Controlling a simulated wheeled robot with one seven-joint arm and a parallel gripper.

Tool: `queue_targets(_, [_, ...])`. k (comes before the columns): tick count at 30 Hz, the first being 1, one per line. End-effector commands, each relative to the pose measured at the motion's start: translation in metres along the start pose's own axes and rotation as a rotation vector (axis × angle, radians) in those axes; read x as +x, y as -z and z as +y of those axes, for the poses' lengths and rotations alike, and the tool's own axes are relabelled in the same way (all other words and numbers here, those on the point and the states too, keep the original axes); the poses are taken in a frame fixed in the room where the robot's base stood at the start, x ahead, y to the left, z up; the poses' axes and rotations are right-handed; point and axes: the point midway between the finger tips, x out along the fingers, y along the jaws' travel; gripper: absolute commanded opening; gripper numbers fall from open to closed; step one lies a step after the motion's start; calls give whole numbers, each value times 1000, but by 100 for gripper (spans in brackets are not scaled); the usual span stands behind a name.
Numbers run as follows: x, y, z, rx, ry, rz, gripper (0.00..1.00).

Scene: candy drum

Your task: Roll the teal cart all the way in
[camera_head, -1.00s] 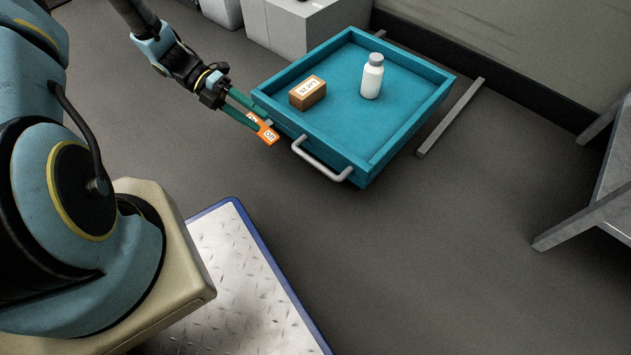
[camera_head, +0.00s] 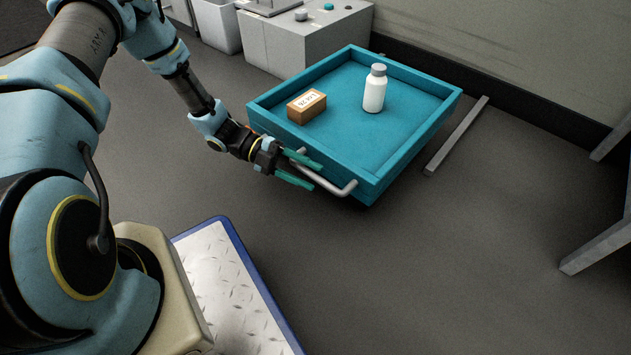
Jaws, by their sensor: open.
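The teal cart (camera_head: 405,160) is a shallow open tray, with a grey bar handle (camera_head: 335,187) on its near side. A brown box (camera_head: 306,107) with a white label and a white bottle (camera_head: 374,90) with a grey cap stand upright in it. My gripper (camera_head: 318,176) is open at the left part of the handle, its two green fingers pointing right. One finger shows above the bar and one below it. I cannot tell whether they touch the bar. The orange tag on the cart's near side is almost wholly hidden behind my gripper.
A grey rail (camera_head: 457,135) lies on the floor right of the cart. A grey cabinet (camera_head: 300,42) stands behind it, with a pale bin (camera_head: 217,27) to its left. A grey metal frame (camera_head: 597,245) stands at right. The floor in front of the cart is clear.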

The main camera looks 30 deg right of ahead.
Motion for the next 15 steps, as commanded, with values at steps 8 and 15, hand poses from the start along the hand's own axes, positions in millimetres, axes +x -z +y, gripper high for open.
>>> queue_targets(8, [23,0,0,2,0,1,52])
queue_targets(15, [24,0,-1,2,0,0,52])
